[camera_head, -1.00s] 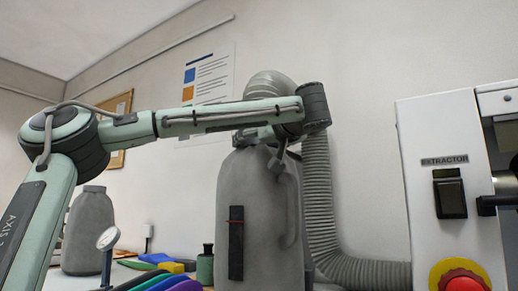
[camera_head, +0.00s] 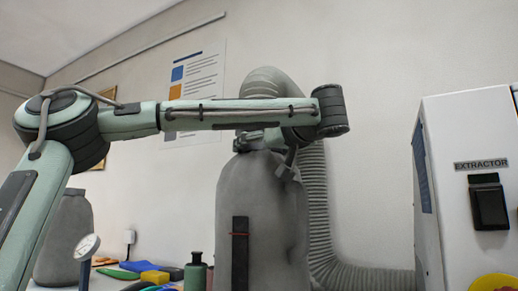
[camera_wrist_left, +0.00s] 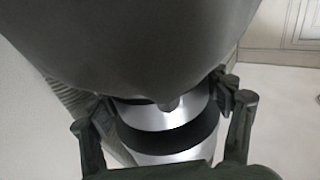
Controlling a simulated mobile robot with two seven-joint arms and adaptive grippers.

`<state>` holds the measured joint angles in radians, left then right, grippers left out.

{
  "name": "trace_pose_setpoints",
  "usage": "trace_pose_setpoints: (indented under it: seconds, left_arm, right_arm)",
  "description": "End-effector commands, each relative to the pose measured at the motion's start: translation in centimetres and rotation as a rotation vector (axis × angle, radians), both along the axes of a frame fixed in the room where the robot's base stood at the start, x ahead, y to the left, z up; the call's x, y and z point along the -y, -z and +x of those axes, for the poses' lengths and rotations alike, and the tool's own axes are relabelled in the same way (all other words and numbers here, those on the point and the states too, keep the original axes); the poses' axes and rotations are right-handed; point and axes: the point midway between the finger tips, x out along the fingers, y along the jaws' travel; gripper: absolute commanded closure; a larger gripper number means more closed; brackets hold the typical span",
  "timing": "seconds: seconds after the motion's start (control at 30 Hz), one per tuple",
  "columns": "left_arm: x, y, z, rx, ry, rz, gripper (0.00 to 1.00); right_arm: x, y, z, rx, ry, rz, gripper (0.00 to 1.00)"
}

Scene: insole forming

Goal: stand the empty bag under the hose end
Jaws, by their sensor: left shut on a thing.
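A large grey bag (camera_head: 264,215) with a dark strip on its front stands out upright at the middle of the head view. The ribbed grey hose (camera_head: 268,86) arches behind my left arm above the bag's top. The hose end is hidden behind the arm and gripper. My left gripper (camera_head: 262,140) is at the bag's neck and shut on it. In the left wrist view, my two fingers (camera_wrist_left: 165,125) flank a banded metal cylinder (camera_wrist_left: 160,147) below a dark smooth bulk. I cannot tell whether the bag's base touches anything. My right gripper is not in view.

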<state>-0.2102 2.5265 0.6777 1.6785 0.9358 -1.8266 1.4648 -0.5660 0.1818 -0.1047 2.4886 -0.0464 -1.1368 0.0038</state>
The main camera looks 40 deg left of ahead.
Motion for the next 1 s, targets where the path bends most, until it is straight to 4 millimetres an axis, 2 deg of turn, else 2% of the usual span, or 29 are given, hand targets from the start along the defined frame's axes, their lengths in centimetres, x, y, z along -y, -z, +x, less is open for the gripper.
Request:
trace_pose_setpoints:
  seconds: [0.3,0.33,0.5,0.87,1.0]
  left_arm:
    - [0.0,0.0,0.0,0.003,0.000,0.002,0.82]
    - [0.0,0.1,0.0,0.000,0.000,0.000,0.21]
    - [0.0,0.1,0.0,0.000,0.000,0.000,0.02]
    - [0.0,0.1,0.0,0.000,0.000,0.000,0.02]
    - [-0.1,0.0,0.0,0.000,0.000,0.000,0.02]
  right_arm:
    - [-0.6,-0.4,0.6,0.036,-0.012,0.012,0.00]
    - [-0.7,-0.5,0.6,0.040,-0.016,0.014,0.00]
    - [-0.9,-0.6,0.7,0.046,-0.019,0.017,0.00]
    - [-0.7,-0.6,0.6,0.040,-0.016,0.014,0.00]
    - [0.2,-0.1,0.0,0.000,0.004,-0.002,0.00]
